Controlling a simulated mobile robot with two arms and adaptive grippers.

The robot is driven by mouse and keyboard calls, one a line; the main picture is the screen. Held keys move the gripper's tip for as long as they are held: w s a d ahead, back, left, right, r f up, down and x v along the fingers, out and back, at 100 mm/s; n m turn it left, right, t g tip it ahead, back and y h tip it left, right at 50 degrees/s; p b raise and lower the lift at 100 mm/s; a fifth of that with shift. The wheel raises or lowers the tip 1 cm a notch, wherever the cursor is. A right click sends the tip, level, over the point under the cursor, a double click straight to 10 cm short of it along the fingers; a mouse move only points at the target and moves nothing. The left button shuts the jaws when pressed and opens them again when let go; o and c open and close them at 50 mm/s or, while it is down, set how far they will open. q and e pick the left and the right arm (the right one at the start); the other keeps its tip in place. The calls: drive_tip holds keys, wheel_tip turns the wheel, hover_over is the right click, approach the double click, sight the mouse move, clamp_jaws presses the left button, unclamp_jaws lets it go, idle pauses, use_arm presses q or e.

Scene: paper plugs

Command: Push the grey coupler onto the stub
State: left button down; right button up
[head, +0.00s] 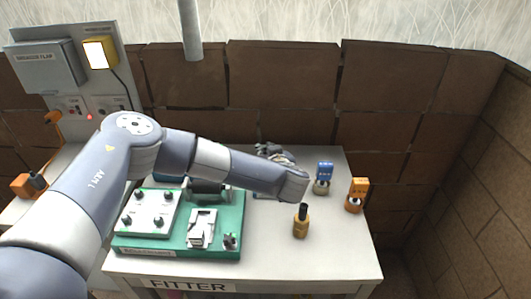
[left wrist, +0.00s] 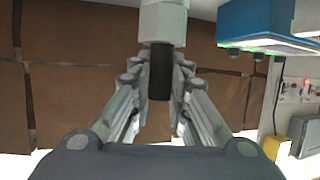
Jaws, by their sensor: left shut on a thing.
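My left gripper (head: 274,152) is over the back of the table in the head view, partly hidden behind my own forearm. In the left wrist view its fingers (left wrist: 159,82) are closed around a black cylinder. A wider pale grey piece, which looks like the grey coupler (left wrist: 163,22), sits in line with the black part and runs off the top edge. Whether the two are one part, I cannot tell. The held thing is too small to make out in the head view. I cannot single out the stub. My right gripper is not in view.
A green board (head: 190,252) on the table (head: 335,262) carries a white knob block (head: 150,212), a metal clamp (head: 202,228) and a dark cylinder. A brown black-topped bottle (head: 301,224), a blue connector (head: 324,172) and an orange connector (head: 357,190) stand right. The front right is clear.

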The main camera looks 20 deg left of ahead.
use_arm(q)
drive_tip(key=shift+f+b, duration=0.9)
drive_tip(key=shift+f, duration=0.05)
drive_tip(key=c, duration=1.5)
unclamp_jaws()
drive_tip(key=shift+o, duration=0.2)
drive_tip(key=v, duration=1.2)
drive_tip(key=shift+s+d+r, duration=0.1)
drive_tip(key=shift+d, duration=0.05)
